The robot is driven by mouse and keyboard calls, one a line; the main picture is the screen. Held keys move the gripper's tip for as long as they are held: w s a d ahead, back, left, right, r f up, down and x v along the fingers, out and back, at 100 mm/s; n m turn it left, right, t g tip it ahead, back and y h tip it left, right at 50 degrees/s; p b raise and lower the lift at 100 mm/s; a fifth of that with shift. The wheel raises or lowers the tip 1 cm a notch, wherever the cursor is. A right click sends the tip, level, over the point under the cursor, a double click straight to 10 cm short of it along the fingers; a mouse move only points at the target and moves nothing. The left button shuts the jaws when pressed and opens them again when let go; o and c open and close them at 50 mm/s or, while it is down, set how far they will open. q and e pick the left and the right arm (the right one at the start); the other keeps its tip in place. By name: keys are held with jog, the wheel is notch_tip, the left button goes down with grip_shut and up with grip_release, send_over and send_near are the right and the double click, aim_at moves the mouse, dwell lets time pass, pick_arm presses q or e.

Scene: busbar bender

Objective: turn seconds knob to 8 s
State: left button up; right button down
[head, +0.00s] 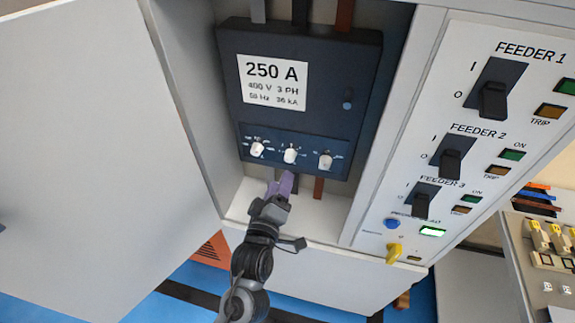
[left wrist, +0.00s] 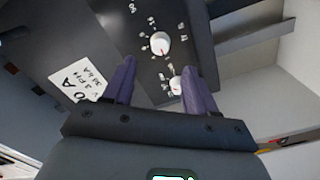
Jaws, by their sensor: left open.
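My left gripper (head: 281,183), with purple fingers, is just below the middle knob. Another knob (left wrist: 175,86) is partly hidden by the right finger. My right gripper is not in view.
The breaker box (head: 315,60) stands inside a grey cabinet whose open door (head: 80,140) is at the left. A white feeder panel (head: 400,165) with black switches and a yellow knob (head: 394,253) is at the right. The cabinet floor below the box is clear.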

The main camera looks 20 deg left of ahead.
aim_at(289, 160)
pick_arm(q)
jog(key=w, duration=0.5)
jog(key=w+a, duration=0.1)
jog(key=w, duration=0.2)
jog(key=shift+s, duration=0.1)
